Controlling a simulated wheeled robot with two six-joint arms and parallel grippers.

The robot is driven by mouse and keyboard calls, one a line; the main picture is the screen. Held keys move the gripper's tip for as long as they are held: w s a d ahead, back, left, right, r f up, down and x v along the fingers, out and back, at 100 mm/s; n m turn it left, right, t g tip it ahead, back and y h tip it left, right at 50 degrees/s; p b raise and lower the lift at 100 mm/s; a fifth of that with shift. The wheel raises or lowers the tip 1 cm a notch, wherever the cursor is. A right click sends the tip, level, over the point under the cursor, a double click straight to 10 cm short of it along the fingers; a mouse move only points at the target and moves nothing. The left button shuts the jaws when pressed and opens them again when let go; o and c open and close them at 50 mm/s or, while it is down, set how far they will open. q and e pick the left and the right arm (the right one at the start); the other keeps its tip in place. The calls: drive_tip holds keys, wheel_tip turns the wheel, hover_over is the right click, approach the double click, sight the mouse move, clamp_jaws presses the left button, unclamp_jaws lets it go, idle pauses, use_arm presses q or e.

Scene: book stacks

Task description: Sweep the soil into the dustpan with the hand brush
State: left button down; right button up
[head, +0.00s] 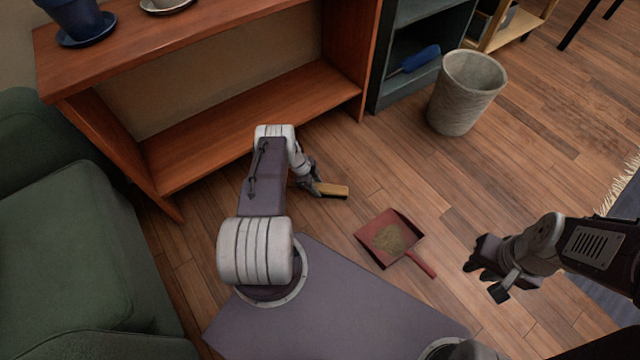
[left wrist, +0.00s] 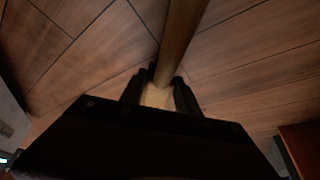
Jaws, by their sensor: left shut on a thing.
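The hand brush (head: 333,191) has a tan wooden body and is held low over the wood floor, left of the dustpan. My left gripper (head: 314,187) is shut on it. In the left wrist view the brush (left wrist: 182,35) runs up from between the fingers (left wrist: 159,95); its bristles cannot be made out. The red dustpan (head: 372,249) lies on the floor with its handle toward the lower right. A patch of brown soil (head: 388,238) lies in the pan. My right gripper (head: 484,276) is empty and looks open, right of the dustpan handle and apart from it.
A wooden shelf unit (head: 250,110) stands behind my left arm, with a dark cabinet (head: 385,90) beside it. A pale waste bin (head: 465,92) stands at the upper right. A green armchair (head: 70,250) is at left. Floor between bin and dustpan is clear.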

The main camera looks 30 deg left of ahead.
use_arm(q)
drive_tip(key=s, duration=0.1)
drive_tip(key=s+a+p, duration=0.1)
drive_tip(key=s, duration=0.1)
drive_tip(key=shift+s, duration=0.1)
drive_tip(key=shift+s+a+p, duration=0.15)
drive_tip(key=shift+s+p, duration=0.15)
